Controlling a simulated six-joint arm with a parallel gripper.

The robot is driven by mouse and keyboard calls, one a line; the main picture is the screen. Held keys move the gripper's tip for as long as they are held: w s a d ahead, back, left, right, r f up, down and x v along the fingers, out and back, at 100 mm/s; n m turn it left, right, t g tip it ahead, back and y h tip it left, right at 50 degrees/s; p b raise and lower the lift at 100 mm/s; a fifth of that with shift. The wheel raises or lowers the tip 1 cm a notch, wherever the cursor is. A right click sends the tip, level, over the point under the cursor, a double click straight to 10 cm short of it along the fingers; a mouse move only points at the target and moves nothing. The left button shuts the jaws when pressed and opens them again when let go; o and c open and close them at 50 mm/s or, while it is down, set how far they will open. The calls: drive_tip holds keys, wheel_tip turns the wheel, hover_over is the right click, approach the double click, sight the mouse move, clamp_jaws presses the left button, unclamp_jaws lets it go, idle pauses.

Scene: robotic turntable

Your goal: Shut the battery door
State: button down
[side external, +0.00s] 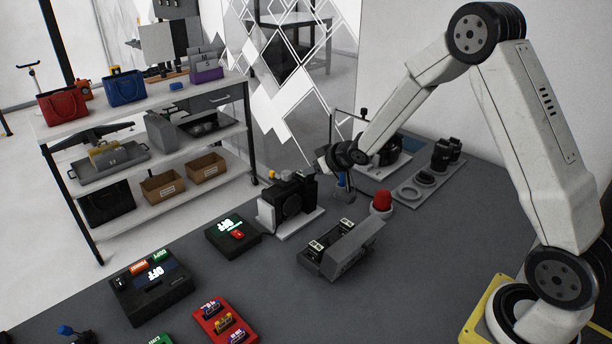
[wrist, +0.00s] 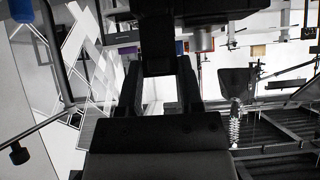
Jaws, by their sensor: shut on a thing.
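The black camera (side external: 290,196) stands upright on a white base, left of my wrist in the side external view. My gripper (side external: 322,165) is beside the camera's upper right side, pointing toward it. In the wrist view my gripper (wrist: 160,68) has its two dark fingers on either side of a narrow black part (wrist: 157,45) and is shut on it. This part joins a larger black body at the top. I cannot tell whether it is the battery door. No battery door can be clearly made out in either view.
A grey open-lidded box (side external: 338,250) with two small blocks stands in front of the camera. A red-domed light (side external: 381,202) and a grey tray with black cylinders (side external: 415,192) are to the right.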

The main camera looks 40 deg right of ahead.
drive_tip(key=shift+w+a+g, duration=0.2)
drive_tip(key=shift+a+g, duration=0.2)
drive_tip(key=shift+g, duration=0.1)
drive_tip(key=shift+w+d+g, duration=0.15)
drive_tip(key=shift+g, duration=0.15)
drive_tip(key=c, duration=0.5)
unclamp_jaws()
drive_tip(key=shift+d, duration=0.1)
drive_tip(key=shift+r, duration=0.1)
drive_tip(key=shift+r, duration=0.1)
drive_tip(key=shift+v, duration=3.8)
